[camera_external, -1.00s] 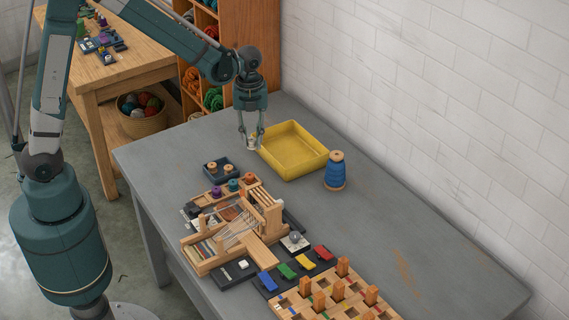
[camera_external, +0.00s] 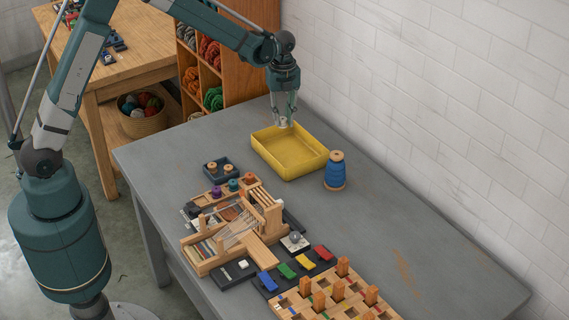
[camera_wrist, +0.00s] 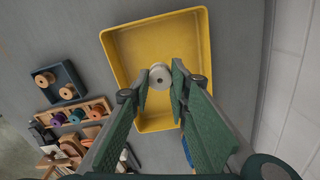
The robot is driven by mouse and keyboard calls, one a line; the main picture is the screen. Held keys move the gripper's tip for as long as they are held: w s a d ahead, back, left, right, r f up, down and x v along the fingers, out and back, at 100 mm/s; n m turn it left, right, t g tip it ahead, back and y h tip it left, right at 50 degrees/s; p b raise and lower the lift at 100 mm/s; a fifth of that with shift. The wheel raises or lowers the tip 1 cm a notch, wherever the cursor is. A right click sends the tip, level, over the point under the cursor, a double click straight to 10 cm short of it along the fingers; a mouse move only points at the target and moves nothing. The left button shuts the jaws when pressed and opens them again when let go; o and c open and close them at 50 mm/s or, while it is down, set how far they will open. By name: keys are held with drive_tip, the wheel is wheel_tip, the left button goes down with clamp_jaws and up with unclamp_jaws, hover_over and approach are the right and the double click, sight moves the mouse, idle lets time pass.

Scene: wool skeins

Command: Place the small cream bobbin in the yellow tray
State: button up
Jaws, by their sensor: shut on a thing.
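The small cream bobbin (camera_wrist: 160,76) is between my fingertips in the wrist view, and it also shows small in the external view (camera_external: 286,122). My gripper (camera_external: 285,120) is shut on it and holds it over the far part of the yellow tray (camera_external: 262,158). In the wrist view the tray (camera_wrist: 119,55) lies below the bobbin and around it, with my fingers (camera_wrist: 160,84) covering part of its near side. The bare tray floor that shows is empty.
A large blue spool (camera_external: 335,172) stands close to the tray's right side. A dark holder (camera_external: 220,172) with two wooden bobbins, a small loom (camera_external: 235,230) and coloured pieces lie nearer on the table. A white brick wall (camera_external: 440,90) runs along the right.

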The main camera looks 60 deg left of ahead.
idle(0.4)
hover_over(283, 149)
drive_tip(key=shift+d+f+b, duration=0.1)
drive_tip(key=shift+f+b, duration=0.3)
drive_tip(key=shift+f, duration=2.7)
drive_tip(key=shift+f, duration=1.9)
drive_tip(key=shift+f+b, duration=0.15)
drive_tip(key=shift+b, duration=0.2)
drive_tip(key=o, duration=0.7)
wheel_tip(283, 149, up, 12)
drive_tip(key=shift+r+p, duration=0.2)
drive_tip(key=shift+p, duration=0.6)
